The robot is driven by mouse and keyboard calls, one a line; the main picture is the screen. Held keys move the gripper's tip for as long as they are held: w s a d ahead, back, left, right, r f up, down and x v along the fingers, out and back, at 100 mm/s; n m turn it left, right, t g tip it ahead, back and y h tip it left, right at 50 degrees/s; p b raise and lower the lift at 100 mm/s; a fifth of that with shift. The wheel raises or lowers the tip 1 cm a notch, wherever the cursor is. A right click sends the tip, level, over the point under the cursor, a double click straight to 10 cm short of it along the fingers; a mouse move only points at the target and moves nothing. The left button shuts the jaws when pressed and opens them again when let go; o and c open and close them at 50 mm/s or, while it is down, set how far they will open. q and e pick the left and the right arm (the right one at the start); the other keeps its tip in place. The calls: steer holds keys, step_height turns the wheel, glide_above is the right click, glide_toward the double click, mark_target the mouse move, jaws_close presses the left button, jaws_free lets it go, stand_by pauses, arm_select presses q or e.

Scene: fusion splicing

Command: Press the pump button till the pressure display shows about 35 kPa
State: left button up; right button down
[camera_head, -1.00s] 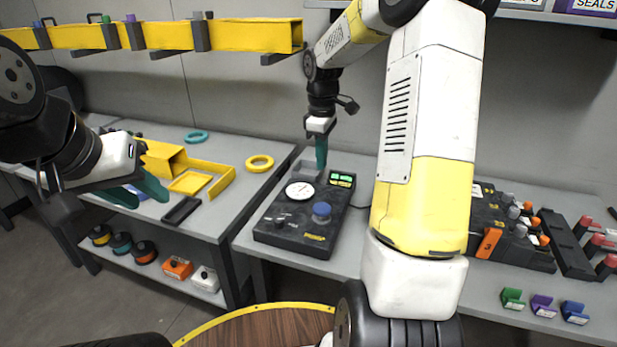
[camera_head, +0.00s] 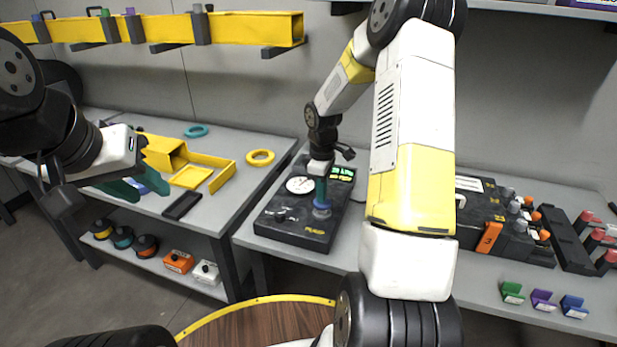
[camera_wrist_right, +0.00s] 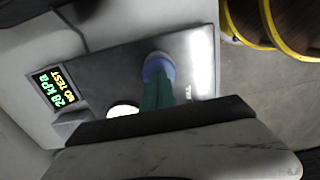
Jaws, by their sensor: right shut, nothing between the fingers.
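The dark pump box (camera_head: 288,229) stands on the grey bench, with a round white dial (camera_head: 299,185) and a blue pump button (camera_head: 322,212) on its top. Its green-lit display (camera_head: 342,173) also shows in the right wrist view (camera_wrist_right: 56,88), where it appears to read 28 kPa with yellow text beside it. My right gripper (camera_head: 321,200) is shut, its green fingertips at the top of the blue button. In the right wrist view the fingers (camera_wrist_right: 156,97) overlap the button (camera_wrist_right: 157,66).
A yellow ring (camera_head: 260,157), a teal ring (camera_head: 196,131) and a yellow bracket (camera_head: 190,177) lie on the left bench. A dark rack with orange and grey parts (camera_head: 510,225) is to the right. Small green, purple and blue blocks (camera_head: 543,299) sit near the front edge.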

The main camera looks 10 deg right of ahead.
steer(key=shift+f, duration=1.45)
steer(key=shift+s, duration=0.1)
steer(key=shift+r, duration=0.25)
step_height(320, 180, up, 14)
stand_by(0.8)
